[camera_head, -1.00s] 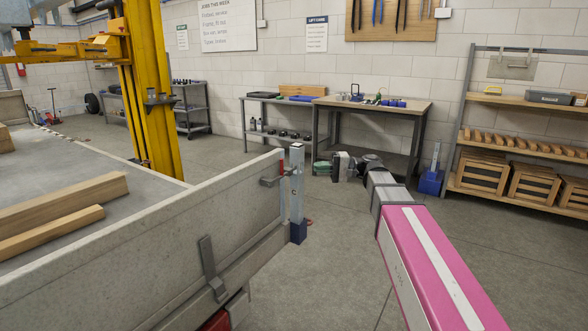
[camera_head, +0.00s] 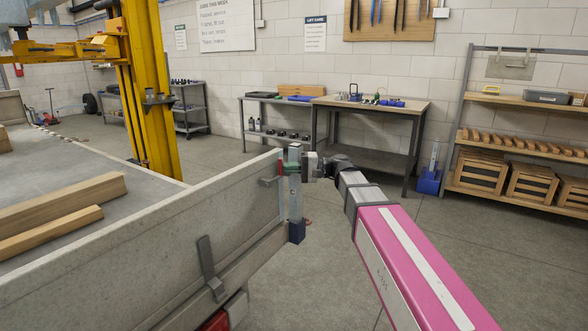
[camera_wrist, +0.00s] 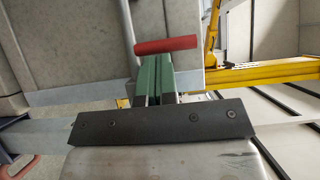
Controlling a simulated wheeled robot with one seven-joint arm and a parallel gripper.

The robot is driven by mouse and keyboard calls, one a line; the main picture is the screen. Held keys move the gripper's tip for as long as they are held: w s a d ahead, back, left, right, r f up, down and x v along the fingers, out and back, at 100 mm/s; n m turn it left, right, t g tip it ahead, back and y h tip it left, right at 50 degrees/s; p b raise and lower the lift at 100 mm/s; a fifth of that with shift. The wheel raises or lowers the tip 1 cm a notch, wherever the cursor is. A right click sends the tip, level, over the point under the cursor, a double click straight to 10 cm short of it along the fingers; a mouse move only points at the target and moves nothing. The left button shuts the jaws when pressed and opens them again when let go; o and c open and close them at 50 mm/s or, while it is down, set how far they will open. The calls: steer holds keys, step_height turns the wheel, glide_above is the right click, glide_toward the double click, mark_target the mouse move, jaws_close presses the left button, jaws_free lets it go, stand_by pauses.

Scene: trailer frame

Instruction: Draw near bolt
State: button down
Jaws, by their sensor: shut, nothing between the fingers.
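The bolt (camera_head: 269,182) is at the top corner of the grey trailer side board, beside the upright post (camera_head: 295,205). In the wrist view its handle (camera_wrist: 166,45) is a red bar lying across the picture. My gripper (camera_head: 291,167) is at the top of the post in the head view, just right of the bolt. In the wrist view the green fingers of my gripper (camera_wrist: 157,60) are together and empty. Their tips point at the red handle and appear right by it; I cannot tell whether they touch. My gripper hides part of the post top.
The trailer side board (camera_head: 150,255) runs along the left, with lumber (camera_head: 75,198) on the bed. A yellow lift column (camera_head: 150,90) stands behind. A workbench (camera_head: 372,107) and a shelf rack (camera_head: 520,148) stand along the wall.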

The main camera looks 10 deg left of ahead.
steer(key=shift+s, duration=0.1)
steer(key=s, duration=0.1)
steer(key=s+a, duration=0.1)
steer(key=s, duration=0.1)
steer(key=shift+s+a, duration=0.3)
steer(key=shift+s, duration=0.05)
steer(key=shift+d, duration=0.1)
